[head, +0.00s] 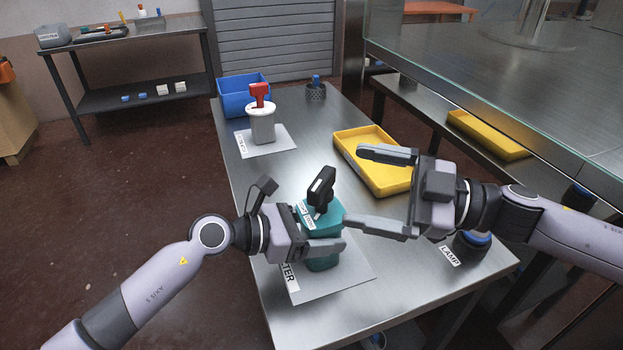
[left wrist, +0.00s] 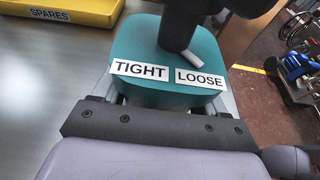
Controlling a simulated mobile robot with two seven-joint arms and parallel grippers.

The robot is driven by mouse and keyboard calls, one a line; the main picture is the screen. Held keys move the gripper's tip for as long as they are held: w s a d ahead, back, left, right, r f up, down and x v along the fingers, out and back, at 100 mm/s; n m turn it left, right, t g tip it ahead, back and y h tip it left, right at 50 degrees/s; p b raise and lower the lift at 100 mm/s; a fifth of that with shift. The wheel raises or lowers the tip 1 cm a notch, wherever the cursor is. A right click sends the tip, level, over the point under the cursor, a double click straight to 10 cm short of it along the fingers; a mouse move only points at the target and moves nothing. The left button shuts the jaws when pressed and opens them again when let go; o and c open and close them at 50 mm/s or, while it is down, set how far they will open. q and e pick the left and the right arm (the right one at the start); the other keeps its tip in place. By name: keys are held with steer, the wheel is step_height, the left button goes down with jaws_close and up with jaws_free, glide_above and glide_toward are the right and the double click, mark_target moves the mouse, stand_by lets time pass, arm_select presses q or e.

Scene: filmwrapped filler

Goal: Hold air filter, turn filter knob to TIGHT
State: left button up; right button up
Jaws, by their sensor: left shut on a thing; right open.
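The teal air filter (head: 328,221) stands on a white sheet labelled with a word ending in "TER". My left gripper (head: 322,232) is shut on its body; one finger lies along the near side, the other is mostly hidden. The black filter knob (head: 321,186) rises from its top and also shows in the left wrist view (left wrist: 176,28). There, the knob's white pointer (left wrist: 190,59) points towards the LOOSE label (left wrist: 200,78), right of the TIGHT label (left wrist: 140,70). My right gripper (head: 355,188) is open and empty, right of the knob, its fingers pointing left towards it.
A yellow tray (head: 344,151), marked SPARES in the wrist view, lies behind the right gripper. A grey canister with a red handle (head: 262,122), a blue bin (head: 231,101) and a mesh cup (head: 316,92) stand farther back. A LAMP label (head: 450,256) lies front right.

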mark_target(329, 186)
step_height(329, 186, down, 4)
steer(key=w+d+m+t+h, duration=0.1)
steer(key=d+m+t+h, duration=0.15)
steer(key=m, duration=0.45)
steer(key=shift+t+y, duration=0.45)
steer(key=x, duration=1.1)
steer(key=shift+w+a, duration=0.2)
steer(key=shift+a, duration=0.15)
steer(key=c, duration=0.9)
